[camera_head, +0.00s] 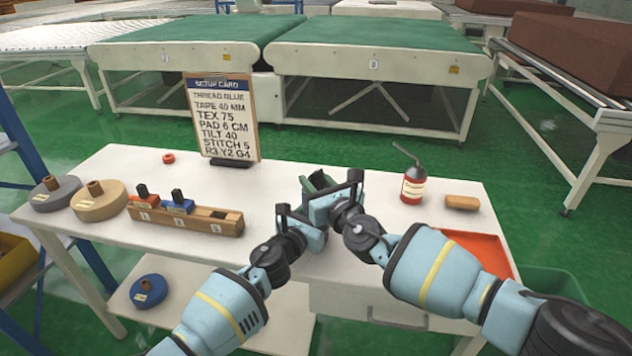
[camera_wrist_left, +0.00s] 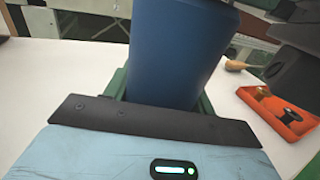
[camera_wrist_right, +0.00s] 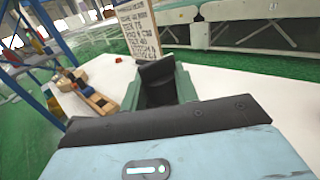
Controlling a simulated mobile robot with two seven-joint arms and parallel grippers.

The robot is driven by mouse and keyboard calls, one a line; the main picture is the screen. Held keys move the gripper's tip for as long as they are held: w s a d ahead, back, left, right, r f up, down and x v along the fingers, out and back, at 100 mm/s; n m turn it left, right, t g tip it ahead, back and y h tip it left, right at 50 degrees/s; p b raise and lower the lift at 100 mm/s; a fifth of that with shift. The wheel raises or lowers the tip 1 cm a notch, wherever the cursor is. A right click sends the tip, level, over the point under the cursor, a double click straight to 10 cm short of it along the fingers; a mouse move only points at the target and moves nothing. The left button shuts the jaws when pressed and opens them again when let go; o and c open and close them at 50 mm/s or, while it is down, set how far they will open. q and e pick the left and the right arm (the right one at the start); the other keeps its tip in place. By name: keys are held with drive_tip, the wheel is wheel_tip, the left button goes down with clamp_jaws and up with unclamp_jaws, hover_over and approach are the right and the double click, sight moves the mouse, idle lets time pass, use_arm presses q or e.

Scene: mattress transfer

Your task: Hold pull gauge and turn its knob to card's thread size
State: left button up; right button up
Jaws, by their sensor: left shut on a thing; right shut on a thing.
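The setup card (camera_head: 222,115) stands upright on its base at the table's back and reads "TEX 75" and "THREAD BLUE". My left gripper (camera_head: 304,213) is shut on a smooth blue body (camera_wrist_left: 175,50), apparently the pull gauge, which fills the left wrist view between green fingers. My right gripper (camera_head: 318,185) is close against the left one over the table's middle. It is shut on a dark part (camera_wrist_right: 157,82) between its green fingers, possibly the knob. The gauge's scale is not visible, and the two hands hide most of the gauge in the head view.
The table between card and bottle is clear.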

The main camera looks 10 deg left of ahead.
drive_tip(key=shift+a+r+t, duration=0.1)
drive_tip(key=shift+t, duration=0.2)
drive_tip(key=shift+m+h, duration=0.5)
drive_tip(key=shift+h, duration=0.1)
drive_tip(key=shift+m+t+h, duration=1)
drive_tip(key=shift+m+h, duration=0.1)
drive_tip(key=shift+h, duration=0.5)
drive_tip(key=o, duration=0.9)
drive_tip(key=shift+o, duration=0.2)
drive_tip(key=shift+s, duration=0.15)
drive_tip(key=v, duration=1.1)
drive_tip(key=shift+s+d, duration=0.3)
